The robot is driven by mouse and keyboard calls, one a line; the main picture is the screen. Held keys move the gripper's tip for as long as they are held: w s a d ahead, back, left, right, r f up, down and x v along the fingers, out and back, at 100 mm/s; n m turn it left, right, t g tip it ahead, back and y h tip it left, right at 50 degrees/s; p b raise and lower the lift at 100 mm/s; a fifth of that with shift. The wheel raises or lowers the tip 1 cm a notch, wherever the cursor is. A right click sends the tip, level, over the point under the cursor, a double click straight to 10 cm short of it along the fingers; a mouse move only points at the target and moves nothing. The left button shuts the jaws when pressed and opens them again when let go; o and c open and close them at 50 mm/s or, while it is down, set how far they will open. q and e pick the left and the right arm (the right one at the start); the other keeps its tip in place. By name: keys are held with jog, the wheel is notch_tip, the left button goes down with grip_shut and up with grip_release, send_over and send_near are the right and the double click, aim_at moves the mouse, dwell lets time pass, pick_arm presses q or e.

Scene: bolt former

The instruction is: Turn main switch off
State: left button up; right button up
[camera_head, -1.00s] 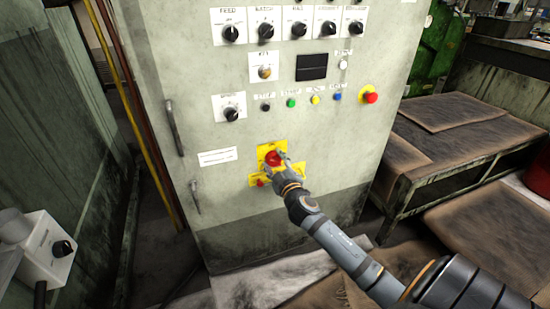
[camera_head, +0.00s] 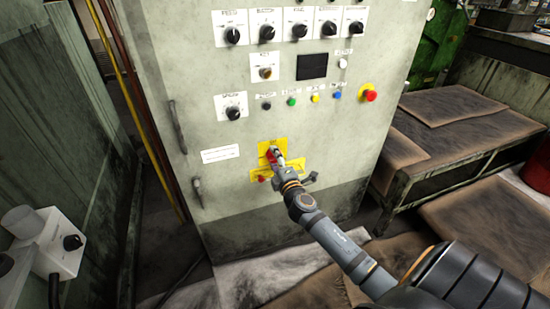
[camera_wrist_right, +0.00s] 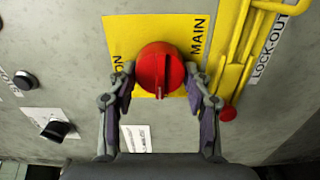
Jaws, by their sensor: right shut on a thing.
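The main switch is a round red knob with a raised grip bar, on a yellow plate (camera_wrist_right: 130,35) marked MAIN and ON. The knob (camera_wrist_right: 160,68) fills the middle of the right wrist view, and its bar runs roughly up and down there. My right gripper (camera_wrist_right: 160,74) is shut on the knob, one finger on each side. In the head view the gripper (camera_head: 276,158) covers part of the red knob (camera_head: 270,154), low on the cabinet front. My left gripper is not in view.
The grey cabinet (camera_head: 215,180) carries several black selector knobs, coloured buttons and a red emergency button (camera_head: 370,95) above the switch. A yellow lock-out bracket (camera_wrist_right: 245,50) with a small red part (camera_wrist_right: 228,113) sits beside the plate. A workbench (camera_head: 440,160) stands at right.

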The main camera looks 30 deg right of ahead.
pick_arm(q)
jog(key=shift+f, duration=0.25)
pick_arm(e)
jog(key=shift+n, duration=0.3)
jog(key=o, duration=1.1)
jog(key=shift+o, duration=0.2)
jog(key=v, duration=1.2)
jog(key=shift+f, duration=0.1)
